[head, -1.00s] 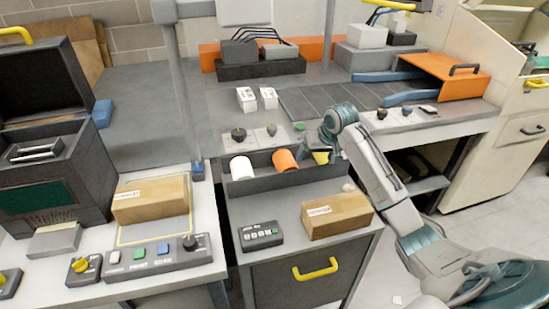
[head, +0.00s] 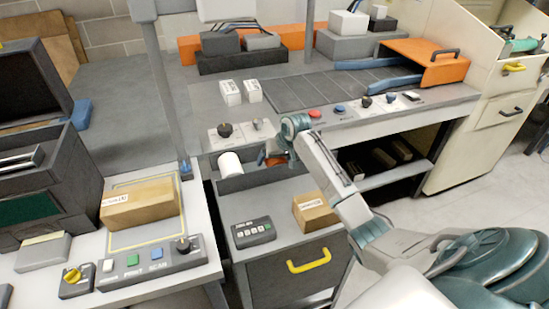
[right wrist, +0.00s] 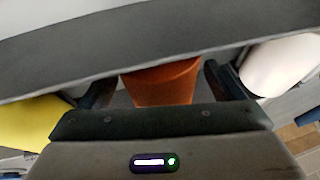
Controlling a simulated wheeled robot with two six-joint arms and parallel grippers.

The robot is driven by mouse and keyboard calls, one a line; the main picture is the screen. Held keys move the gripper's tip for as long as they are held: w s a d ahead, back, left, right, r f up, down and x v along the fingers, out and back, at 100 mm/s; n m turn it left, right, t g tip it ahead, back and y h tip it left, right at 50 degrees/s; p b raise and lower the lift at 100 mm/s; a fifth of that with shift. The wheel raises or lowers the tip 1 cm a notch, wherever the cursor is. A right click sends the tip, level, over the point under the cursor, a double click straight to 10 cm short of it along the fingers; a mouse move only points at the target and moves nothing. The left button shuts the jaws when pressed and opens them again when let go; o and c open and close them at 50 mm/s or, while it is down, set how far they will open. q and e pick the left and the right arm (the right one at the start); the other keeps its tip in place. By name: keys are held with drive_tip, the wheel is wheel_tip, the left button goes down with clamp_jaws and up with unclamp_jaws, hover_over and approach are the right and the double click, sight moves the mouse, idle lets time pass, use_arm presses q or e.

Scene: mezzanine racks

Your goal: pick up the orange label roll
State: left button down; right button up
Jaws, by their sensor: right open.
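The orange label roll (right wrist: 165,82) shows in the right wrist view, between the two dark fingers of my right gripper (right wrist: 157,84). The fingers are open, with gaps on both sides of the roll. In the head view my right gripper (head: 277,153) is down at the dark bin (head: 235,184) on the bench. It hides most of the orange roll (head: 262,158); only a sliver shows. My left gripper is not in view.
A white roll (head: 230,163) stands in the bin left of the orange one; a yellow roll (right wrist: 30,121) is on the other side. The bin's dark wall (right wrist: 150,42) runs close by. A cardboard box (head: 315,212) and keypad (head: 254,232) lie in front.

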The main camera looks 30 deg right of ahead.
drive_tip(key=shift+w+f, duration=0.2)
drive_tip(key=shift+f, duration=0.1)
drive_tip(key=shift+r, duration=0.1)
drive_tip(key=c, duration=1.2)
